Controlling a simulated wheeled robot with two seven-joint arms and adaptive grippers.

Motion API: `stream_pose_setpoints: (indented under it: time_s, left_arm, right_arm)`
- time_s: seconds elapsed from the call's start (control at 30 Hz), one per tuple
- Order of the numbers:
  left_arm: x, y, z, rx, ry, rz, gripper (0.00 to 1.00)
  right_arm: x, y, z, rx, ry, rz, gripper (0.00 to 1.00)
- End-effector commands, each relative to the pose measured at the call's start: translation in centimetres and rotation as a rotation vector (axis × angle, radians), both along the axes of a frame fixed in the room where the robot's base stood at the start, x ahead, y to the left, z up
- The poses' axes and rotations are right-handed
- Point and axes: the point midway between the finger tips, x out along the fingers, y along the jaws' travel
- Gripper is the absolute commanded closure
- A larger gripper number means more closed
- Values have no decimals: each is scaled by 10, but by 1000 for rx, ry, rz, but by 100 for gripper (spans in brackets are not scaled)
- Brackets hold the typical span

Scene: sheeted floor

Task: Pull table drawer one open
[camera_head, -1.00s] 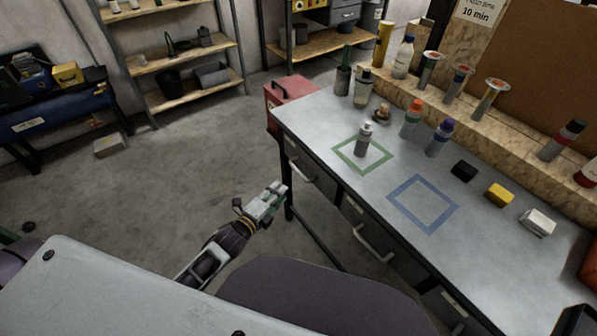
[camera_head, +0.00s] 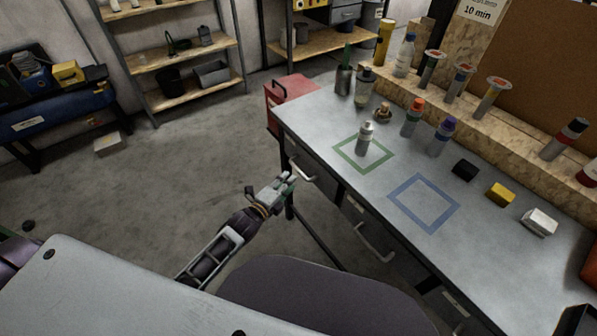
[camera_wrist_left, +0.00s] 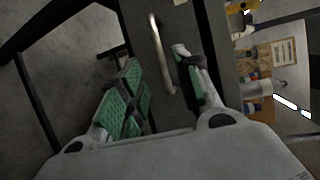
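The grey work table (camera_head: 330,190) has a row of dark drawers along its front, each with a pale bar handle. The leftmost drawer (camera_head: 318,173) looks shut, its handle (camera_head: 302,175) facing my left gripper (camera_head: 286,181). In the left wrist view, the gripper (camera_wrist_left: 157,82) is open, its green-padded fingers apart. A bar handle (camera_wrist_left: 157,45) shows between and ahead of the fingers, with the dark drawer front (camera_wrist_left: 187,25) behind it. I cannot tell whether either finger touches the handle. A second handle (camera_head: 372,245) is farther right. My right gripper is not in view.
Bottles, small blocks and a green square outline (camera_head: 345,156) and blue square outline (camera_head: 401,204) are on the tabletop. A red box (camera_head: 290,88) stands beyond the table's far left corner. A table leg (camera_head: 289,210) is close to the gripper.

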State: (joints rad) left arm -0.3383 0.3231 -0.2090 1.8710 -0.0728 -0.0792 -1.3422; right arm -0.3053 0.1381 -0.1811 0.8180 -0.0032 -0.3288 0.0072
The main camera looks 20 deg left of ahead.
Motion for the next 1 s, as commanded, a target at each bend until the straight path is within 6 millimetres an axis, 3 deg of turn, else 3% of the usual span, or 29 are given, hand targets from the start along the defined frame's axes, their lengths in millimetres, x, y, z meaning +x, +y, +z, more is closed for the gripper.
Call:
stream_pose_setpoints:
  time_s: [1.0]
  left_arm:
    - [74, -20, -14, 1, 0, 0, 66]
  right_arm:
    - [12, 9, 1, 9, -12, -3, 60]
